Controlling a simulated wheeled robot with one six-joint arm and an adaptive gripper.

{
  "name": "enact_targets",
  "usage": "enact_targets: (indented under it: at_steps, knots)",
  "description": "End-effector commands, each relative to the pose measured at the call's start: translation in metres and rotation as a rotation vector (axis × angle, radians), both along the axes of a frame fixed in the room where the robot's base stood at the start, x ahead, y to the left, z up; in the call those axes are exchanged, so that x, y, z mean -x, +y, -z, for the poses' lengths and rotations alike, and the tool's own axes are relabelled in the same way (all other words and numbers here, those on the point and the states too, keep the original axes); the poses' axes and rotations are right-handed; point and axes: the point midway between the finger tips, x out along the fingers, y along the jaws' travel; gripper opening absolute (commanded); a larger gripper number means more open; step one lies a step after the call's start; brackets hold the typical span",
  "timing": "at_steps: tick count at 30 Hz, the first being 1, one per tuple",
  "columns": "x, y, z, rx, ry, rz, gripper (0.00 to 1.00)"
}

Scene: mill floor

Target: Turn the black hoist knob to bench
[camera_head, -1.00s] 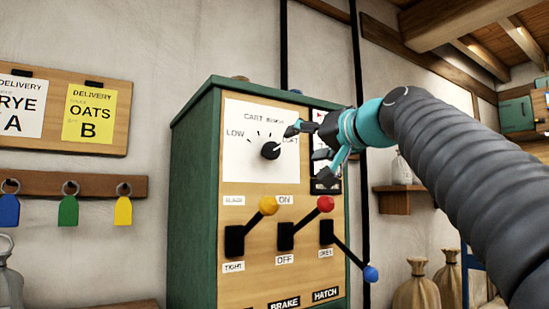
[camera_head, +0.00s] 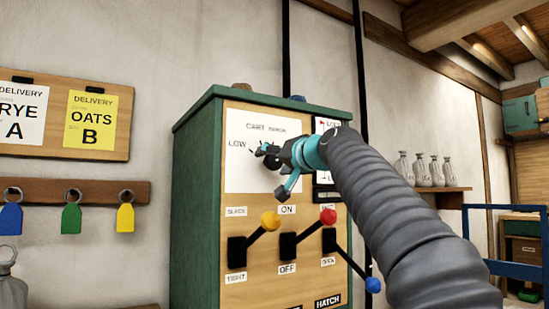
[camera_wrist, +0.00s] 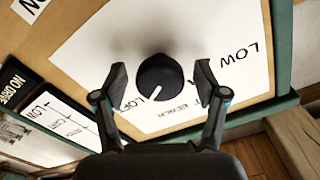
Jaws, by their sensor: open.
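The black hoist knob (camera_wrist: 160,78) is on a white dial plate (camera_head: 245,178) on the green-sided control cabinet. In the wrist view its white pointer line slants down and slightly left. My gripper (camera_wrist: 162,82) is open, with one finger on each side of the knob and a visible gap on both sides. In the head view my gripper (camera_head: 268,158) covers most of the knob.
Below the dial are levers with a yellow ball (camera_head: 270,221), a red ball (camera_head: 328,216) and a blue ball (camera_head: 373,285). A smaller chart plate (camera_head: 326,190) sits right of the dial. Coloured tags hang on a rack (camera_head: 85,188) at the left.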

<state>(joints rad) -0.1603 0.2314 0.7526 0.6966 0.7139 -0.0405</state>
Motion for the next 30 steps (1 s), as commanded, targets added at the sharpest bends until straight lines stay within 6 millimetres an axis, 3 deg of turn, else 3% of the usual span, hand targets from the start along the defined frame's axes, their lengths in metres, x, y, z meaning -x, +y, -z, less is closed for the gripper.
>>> enact_targets:
  at_steps: [10,15,18,30]
  knots:
    - [-0.0029,0.0019,0.0004,0.000,0.000,0.000,0.72]
    - [-0.0028,0.0017,0.0003,0.000,0.000,0.000,0.30]
    - [-0.0029,0.0017,0.0002,0.000,0.000,0.000,0.12]
    - [-0.0031,0.0016,0.0007,0.062,-0.043,0.000,0.12]
